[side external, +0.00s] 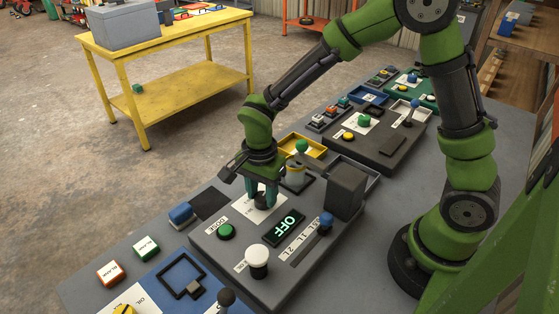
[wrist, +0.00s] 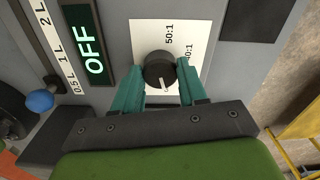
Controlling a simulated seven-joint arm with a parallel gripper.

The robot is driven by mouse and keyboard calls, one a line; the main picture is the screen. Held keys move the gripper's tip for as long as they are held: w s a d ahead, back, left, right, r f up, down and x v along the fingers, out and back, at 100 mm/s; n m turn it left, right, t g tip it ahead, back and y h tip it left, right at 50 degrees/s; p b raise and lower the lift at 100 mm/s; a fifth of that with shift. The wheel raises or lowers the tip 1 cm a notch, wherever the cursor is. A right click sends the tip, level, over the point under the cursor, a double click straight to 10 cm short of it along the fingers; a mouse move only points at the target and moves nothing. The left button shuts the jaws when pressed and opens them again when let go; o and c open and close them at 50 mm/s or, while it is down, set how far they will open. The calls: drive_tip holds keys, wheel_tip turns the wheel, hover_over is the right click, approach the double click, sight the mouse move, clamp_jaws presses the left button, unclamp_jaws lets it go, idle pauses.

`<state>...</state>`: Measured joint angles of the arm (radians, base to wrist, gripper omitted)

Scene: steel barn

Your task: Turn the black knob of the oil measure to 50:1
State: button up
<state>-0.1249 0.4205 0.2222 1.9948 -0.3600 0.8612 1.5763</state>
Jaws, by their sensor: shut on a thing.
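The black knob (wrist: 159,70) sits on a white label plate (wrist: 148,32) on the grey oil measure panel. In the wrist view, "50:1" (wrist: 170,34) is printed above the knob, and a second ratio, partly hidden, is at its right. A white mark on the knob points down in the picture, away from 50:1. My gripper (wrist: 160,78) is shut on the knob, one teal finger on each side. In the side view, my gripper (side external: 261,192) reaches down over the panel and its fingers hide most of the knob. The dark display (side external: 286,229) reads OFF.
On the same panel are a green button (side external: 226,231), a white-topped knob (side external: 257,259) and a blue-knobbed lever (side external: 326,220) beside 0.5 L, 1 L and 2 L marks. A yellow table (side external: 165,92) stands apart on the floor.

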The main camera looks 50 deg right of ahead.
drive_tip(key=shift+n, duration=0.3)
drive_tip(key=shift+c, duration=0.3)
drive_tip(key=n, duration=0.7)
drive_tip(key=shift+n, duration=0.4)
drive_tip(key=n, duration=0.3)
drive_tip(key=shift+s+d+n, duration=0.1)
drive_tip(key=shift+n, duration=0.3)
drive_tip(key=n, duration=1.1)
drive_tip(key=shift+n, duration=0.4)
drive_tip(key=n, duration=0.6)
drive_tip(key=shift+d, duration=0.1)
